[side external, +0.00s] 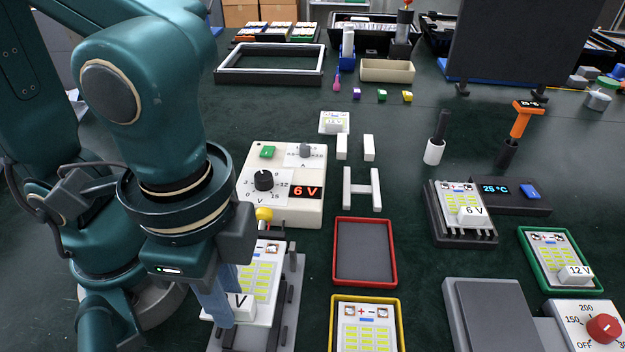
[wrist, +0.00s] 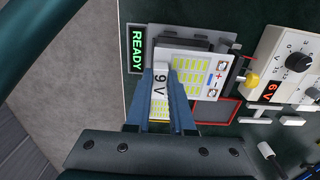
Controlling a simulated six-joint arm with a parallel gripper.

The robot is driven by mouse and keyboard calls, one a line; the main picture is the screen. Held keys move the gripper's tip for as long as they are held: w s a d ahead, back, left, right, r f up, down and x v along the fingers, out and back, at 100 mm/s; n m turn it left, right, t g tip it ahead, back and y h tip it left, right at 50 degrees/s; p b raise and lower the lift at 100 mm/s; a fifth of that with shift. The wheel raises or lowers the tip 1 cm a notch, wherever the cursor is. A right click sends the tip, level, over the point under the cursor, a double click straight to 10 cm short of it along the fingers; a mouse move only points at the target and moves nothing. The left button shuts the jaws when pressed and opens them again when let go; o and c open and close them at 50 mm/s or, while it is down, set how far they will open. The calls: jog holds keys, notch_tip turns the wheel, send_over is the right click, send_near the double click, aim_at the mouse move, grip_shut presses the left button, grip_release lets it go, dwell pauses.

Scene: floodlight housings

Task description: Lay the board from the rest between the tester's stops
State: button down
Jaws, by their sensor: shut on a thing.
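My gripper (side external: 224,290) is shut on the upright white block, marked 9 V in the wrist view (wrist: 160,84), of a white board (side external: 262,272) with yellow-green cells. In the wrist view the board (wrist: 186,82) lies ahead of my fingertips, its + and − marks toward the right. The board is over the grey tester (side external: 292,290), roughly lined up with it. Dark stops show along the tester's right side. I cannot tell whether the board touches the tester's bed. My arm and fingers hide its left part. A READY display (wrist: 137,50) is lit green beside it.
A power supply (side external: 285,215) reading 6 V stands behind the tester, with a yellow knob (side external: 264,214) between. An empty red tray (side external: 364,222) and a yellow tray (side external: 399,325) holding a board are to the right. A white H-shaped stand (side external: 361,188) is behind them.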

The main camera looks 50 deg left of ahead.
jog(key=shift+f, duration=4.15)
jog(key=shift+f, duration=0.1)
jog(key=c, duration=0.8)
grip_release()
